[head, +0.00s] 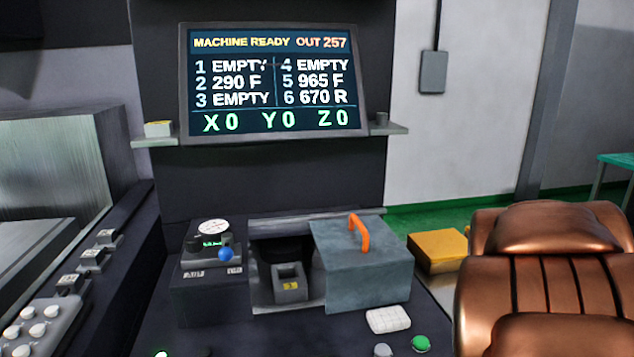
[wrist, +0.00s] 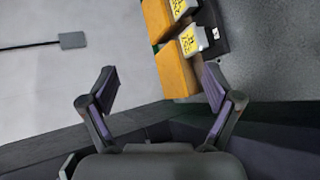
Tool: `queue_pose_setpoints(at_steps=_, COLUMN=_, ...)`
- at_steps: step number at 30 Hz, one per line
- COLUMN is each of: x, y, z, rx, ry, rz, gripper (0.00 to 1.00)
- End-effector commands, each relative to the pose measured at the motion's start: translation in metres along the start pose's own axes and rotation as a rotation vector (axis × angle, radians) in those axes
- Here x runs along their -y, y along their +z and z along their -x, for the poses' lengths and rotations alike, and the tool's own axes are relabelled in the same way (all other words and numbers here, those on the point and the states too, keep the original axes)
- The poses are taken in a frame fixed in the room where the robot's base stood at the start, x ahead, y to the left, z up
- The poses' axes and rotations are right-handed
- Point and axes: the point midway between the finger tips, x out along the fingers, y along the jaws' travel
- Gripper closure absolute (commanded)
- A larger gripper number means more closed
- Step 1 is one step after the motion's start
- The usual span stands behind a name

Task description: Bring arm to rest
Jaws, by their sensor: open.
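My gripper (wrist: 165,95) shows in the wrist view with its two dark fingers spread wide and nothing between them. Beyond the fingers are a grey wall and floor and, to the upper right, orange blocks. In the head view a copper-coloured, ribbed part fills the lower right; it looks like part of my own arm. My gripper's fingers are not visible in the head view.
A screen (head: 275,80) reads "MACHINE READY OUT 257". Below it stand a grey box with an orange handle (head: 359,234), a small holder (head: 290,283) and a blue-knobbed unit (head: 212,250). A yellow box (head: 437,250) sits behind. Orange blocks (wrist: 179,72) carry yellow-labelled pieces (wrist: 192,40).

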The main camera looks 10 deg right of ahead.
Motion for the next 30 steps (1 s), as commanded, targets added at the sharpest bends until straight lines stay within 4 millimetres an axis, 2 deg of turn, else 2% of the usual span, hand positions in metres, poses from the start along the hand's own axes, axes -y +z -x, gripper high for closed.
queue_pose_setpoints(at_steps=1, x=0.0, y=-0.01, z=0.019, rx=-0.005, ry=-0.053, rz=-0.074, gripper=0.11)
queue_pose_setpoints(at_steps=2, x=0.007, y=-0.014, z=0.027, rx=-0.001, ry=-0.091, rz=-0.123, gripper=0.11)
queue_pose_setpoints(at_steps=8, x=0.059, y=-0.046, z=0.093, rx=0.037, ry=-0.359, rz=-0.408, gripper=0.11)
queue_pose_setpoints(at_steps=11, x=0.087, y=-0.062, z=0.135, rx=0.075, ry=-0.507, rz=-0.521, gripper=0.11)
queue_pose_setpoints(at_steps=15, x=0.126, y=-0.081, z=0.202, rx=0.148, ry=-0.717, rz=-0.64, gripper=0.11)
queue_pose_setpoints(at_steps=21, x=0.175, y=-0.087, z=0.307, rx=0.309, ry=-0.995, rz=-0.706, gripper=0.11)
queue_pose_setpoints(at_steps=24, x=0.19, y=-0.083, z=0.346, rx=0.384, ry=-1.085, rz=-0.704, gripper=0.11)
queue_pose_setpoints(at_steps=27, x=0.2, y=-0.079, z=0.372, rx=0.437, ry=-1.139, rz=-0.696, gripper=0.11)
queue_pose_setpoints(at_steps=30, x=0.204, y=-0.076, z=0.384, rx=0.464, ry=-1.162, rz=-0.692, gripper=0.11)
